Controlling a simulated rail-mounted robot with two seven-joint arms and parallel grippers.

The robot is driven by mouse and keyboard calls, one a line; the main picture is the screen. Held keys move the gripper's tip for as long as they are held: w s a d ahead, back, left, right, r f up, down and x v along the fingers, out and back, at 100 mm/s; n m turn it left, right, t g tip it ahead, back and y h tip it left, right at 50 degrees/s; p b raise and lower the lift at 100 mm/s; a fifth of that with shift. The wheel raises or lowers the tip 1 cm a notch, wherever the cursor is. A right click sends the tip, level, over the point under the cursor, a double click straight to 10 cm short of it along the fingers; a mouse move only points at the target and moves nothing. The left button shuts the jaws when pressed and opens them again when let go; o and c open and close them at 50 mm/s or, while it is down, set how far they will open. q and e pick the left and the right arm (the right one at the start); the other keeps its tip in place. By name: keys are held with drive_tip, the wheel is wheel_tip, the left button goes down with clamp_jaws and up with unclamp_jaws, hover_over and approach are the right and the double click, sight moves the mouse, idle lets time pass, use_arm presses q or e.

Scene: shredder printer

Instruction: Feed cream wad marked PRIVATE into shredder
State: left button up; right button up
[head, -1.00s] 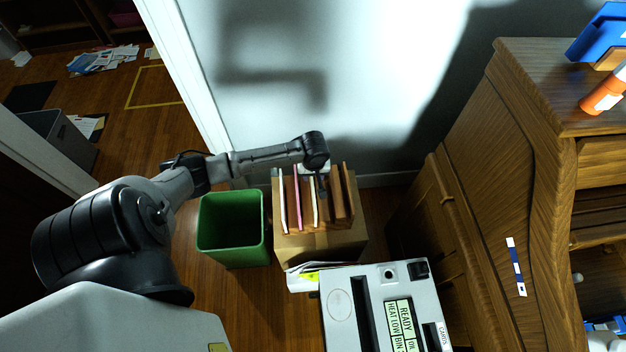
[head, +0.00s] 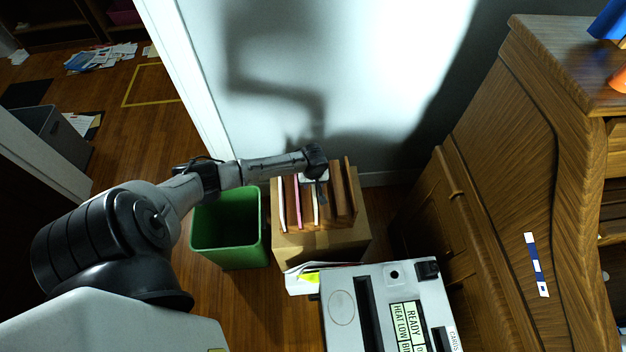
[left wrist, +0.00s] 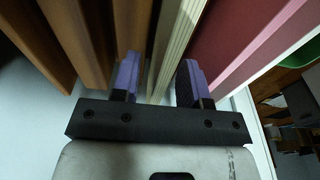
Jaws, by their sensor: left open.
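A cream wad (head: 315,205) stands upright in the wooden rack (head: 338,192), between a pink wad (head: 298,200) and brown dividers. No PRIVATE mark is readable on it. My left gripper (head: 319,187) is over the rack at the cream wad. In the left wrist view my left gripper (left wrist: 158,82) is open, and the cream wad (left wrist: 181,38) stands between its two purple-padded fingers. A maroon-and-pink wad (left wrist: 250,45) is just right of the right finger. The grey shredder (head: 340,308), with a dark slot and a READY display, stands in front of the rack. My right gripper is not in view.
The rack sits on a cardboard box (head: 330,248) against the wall. A green bin (head: 228,250) is left of it. Papers (head: 300,281) lie between box and shredder. A wooden cabinet (head: 490,200) stands at the right.

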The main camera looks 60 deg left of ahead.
use_arm(q)
drive_tip(key=shift+f, duration=0.65)
drive_tip(key=shift+c, duration=0.3)
clamp_jaws()
drive_tip(key=shift+r, duration=0.2)
drive_tip(key=r+p, duration=0.1)
drive_tip(key=p, duration=0.1)
drive_tip(key=shift+r+p, duration=0.3)
drive_tip(key=shift+r, duration=0.05)
idle(0.3)
